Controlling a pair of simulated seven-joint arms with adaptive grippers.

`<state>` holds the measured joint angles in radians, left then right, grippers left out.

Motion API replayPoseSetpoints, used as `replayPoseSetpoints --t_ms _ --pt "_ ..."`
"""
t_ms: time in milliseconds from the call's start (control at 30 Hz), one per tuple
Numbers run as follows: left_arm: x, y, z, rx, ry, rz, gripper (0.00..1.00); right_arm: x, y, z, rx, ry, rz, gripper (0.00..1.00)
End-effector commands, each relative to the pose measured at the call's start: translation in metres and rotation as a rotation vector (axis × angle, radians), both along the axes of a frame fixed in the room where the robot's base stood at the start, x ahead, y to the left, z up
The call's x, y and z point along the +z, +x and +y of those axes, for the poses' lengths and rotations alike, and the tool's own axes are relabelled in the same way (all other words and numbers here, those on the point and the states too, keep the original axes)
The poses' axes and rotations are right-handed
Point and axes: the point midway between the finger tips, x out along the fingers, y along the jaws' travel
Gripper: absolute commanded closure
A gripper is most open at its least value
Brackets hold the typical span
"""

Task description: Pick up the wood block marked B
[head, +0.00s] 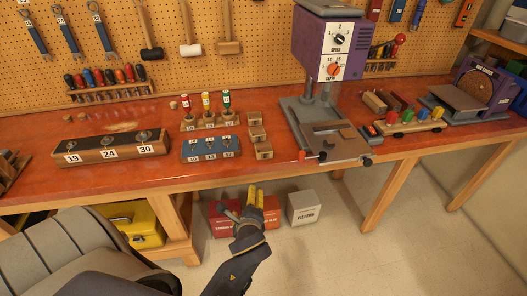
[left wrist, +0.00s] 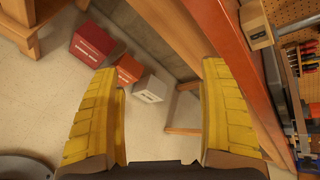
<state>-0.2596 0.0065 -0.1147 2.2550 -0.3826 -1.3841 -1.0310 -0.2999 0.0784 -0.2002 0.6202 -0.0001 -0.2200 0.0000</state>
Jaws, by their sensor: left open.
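Three small wood blocks stand in a column near the middle of the bench: a back block (head: 254,118), a middle block (head: 257,132) and a front block (head: 264,151) by the front edge. Their letters are too small to read, so I cannot tell which is B. One wood block (left wrist: 257,25) also shows at the bench edge in the left wrist view, with a dark mark on its face. My left gripper (head: 241,199) is open and empty, in front of and below the bench edge. Its yellow fingers (left wrist: 160,72) stand wide apart in the left wrist view. My right gripper is out of view.
Boxes, including a white one (head: 303,207), stand on the floor below.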

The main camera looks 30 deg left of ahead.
Motion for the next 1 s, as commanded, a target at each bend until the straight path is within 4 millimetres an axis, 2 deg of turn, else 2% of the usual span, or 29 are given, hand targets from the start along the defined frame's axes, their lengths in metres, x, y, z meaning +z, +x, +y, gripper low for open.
replayPoseSetpoints --t_ms 33,200,400,500,700,1000 --pt "0.012 0.016 0.001 -0.028 0.084 0.019 0.22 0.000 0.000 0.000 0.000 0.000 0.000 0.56" --pt "0.048 0.058 0.001 -0.119 0.385 0.131 0.22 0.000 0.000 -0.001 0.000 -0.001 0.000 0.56" --pt "0.082 0.095 -0.002 -0.185 0.668 0.259 0.22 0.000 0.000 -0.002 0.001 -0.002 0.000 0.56" --pt "0.094 0.108 -0.003 -0.202 0.764 0.309 0.22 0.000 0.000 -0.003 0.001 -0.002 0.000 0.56" --pt "0.107 0.121 -0.005 -0.219 0.863 0.364 0.22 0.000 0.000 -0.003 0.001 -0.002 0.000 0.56" --pt "0.106 0.138 0.010 -0.221 0.879 0.372 0.22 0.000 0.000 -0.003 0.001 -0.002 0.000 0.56"
